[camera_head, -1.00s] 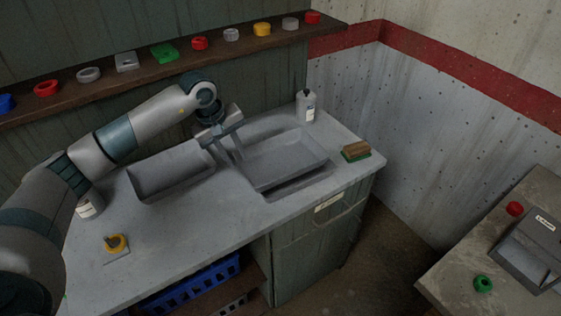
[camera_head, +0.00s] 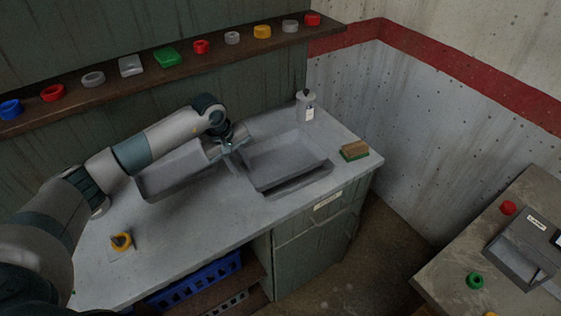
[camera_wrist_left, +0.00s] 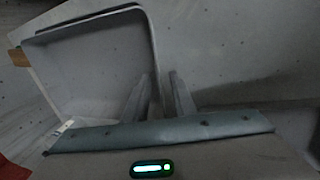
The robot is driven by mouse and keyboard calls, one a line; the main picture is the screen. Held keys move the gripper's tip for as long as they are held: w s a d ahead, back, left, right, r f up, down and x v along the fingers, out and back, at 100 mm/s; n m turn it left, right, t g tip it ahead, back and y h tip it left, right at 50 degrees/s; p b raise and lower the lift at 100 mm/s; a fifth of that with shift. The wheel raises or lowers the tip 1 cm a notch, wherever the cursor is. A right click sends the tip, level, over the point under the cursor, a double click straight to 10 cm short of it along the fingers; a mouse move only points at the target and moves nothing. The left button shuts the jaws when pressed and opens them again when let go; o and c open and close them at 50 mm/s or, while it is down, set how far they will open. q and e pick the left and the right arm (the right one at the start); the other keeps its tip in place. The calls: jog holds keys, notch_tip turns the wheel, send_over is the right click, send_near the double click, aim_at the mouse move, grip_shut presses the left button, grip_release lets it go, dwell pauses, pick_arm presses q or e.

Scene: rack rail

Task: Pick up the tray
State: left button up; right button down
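A grey, shallow, rectangular tray (camera_head: 285,165) lies on the grey worktop, right of centre in the head view. Its corner and rim fill the left part of the wrist view (camera_wrist_left: 95,65). My left gripper (camera_head: 232,148) is down at the tray's left side. In the wrist view, its two fingers (camera_wrist_left: 159,80) stand apart, one on each side of the tray's wall, with visible gaps, so it looks open. The exact contact is hard to see in the dim light. My right gripper is not in view.
A similar grey tray-like basin (camera_head: 170,175) is left of the gripper. A bottle (camera_head: 306,106) and a brown-green brush or block (camera_head: 354,150) stand to the right. The front worktop (camera_head: 200,235) is clear.

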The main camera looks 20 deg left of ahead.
pick_arm(q)
grip_shut()
jog(key=shift+r, duration=0.1)
jog(key=shift+w+r+b, duration=0.1)
jog(key=shift+r+b, duration=0.3)
jog(key=shift+b, duration=0.1)
jog(key=r, duration=0.1)
jog(key=r+b, duration=0.2)
jog(key=shift+d, duration=0.25)
jog(key=s+d+r+b, duration=0.1)
jog(key=d+r+b, duration=0.3)
jog(key=d+r, duration=0.3)
jog(key=shift+d+b, duration=0.35)
jog(key=shift+d, duration=1.75)
